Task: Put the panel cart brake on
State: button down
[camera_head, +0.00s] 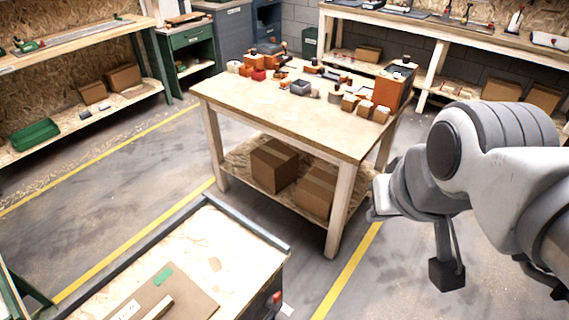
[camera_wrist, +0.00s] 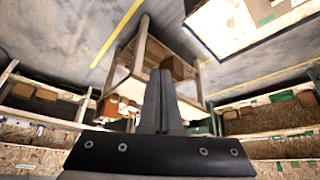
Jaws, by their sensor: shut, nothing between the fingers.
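The panel cart (camera_head: 262,236) stands at the lower left of the head view, with a wood top and a dark raised rim. A small red part (camera_head: 277,298) shows at its near right corner; I cannot tell whether it is the brake. What seems to be the cart's edge (camera_wrist: 203,50) shows at the top right of the wrist view. My gripper (camera_wrist: 160,76) is shut and empty, its fingers together, in the air apart from the cart. In the head view my arm reaches in from the right. The cart's lower parts are hidden.
A wooden workbench (camera_head: 233,96) with tools and small boxes on top stands in the middle, cartons (camera_head: 274,165) on its lower shelf. Shelving (camera_head: 75,46) lines the back left, another bench (camera_head: 470,38) the back right. Floor with yellow lines is clear between cart and workbench.

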aim_at(274, 299)
jog(key=w+d+f+n+g+b, duration=0.1)
jog(key=w+f+n+g+b, duration=0.1)
jog(key=w+f, duration=0.45)
jog(key=w+d+f+n+g+h+b, duration=0.1)
jog(key=w+f+n+g+b, duration=0.15)
jog(key=f, duration=0.65)
jog(key=w+d+f+n+g+b, duration=0.1)
jog(key=w+f+n+g+b, duration=0.15)
jog(key=w+f, duration=0.45)
jog(key=w+a+f+n+y+b, duration=0.1)
jog(key=w+a+f+y+b, duration=0.1)
jog(key=f, duration=0.9)
jog(key=w+a+f+n+y+b, duration=0.2)
jog(key=f+y+b, duration=0.1)
jog(key=f, duration=0.8)
jog(key=w+a+f+n+y+b, duration=0.1)
jog(key=w+a+f+y+b, duration=0.1)
jog(key=f, duration=0.9)
jog(key=shift+w+a+n+y, duration=0.3)
jog(key=shift+w+a+y, duration=0.15)
jog(key=shift+y, duration=0.15)
jog(key=s+a+f+b, duration=0.2)
jog(key=s+a+f, duration=0.2)
jog(key=a+f, duration=0.3)
jog(key=shift+s+a+f+b, duration=0.35)
jog(key=shift+a+f, duration=0.05)
jog(key=shift+a, duration=0.25)
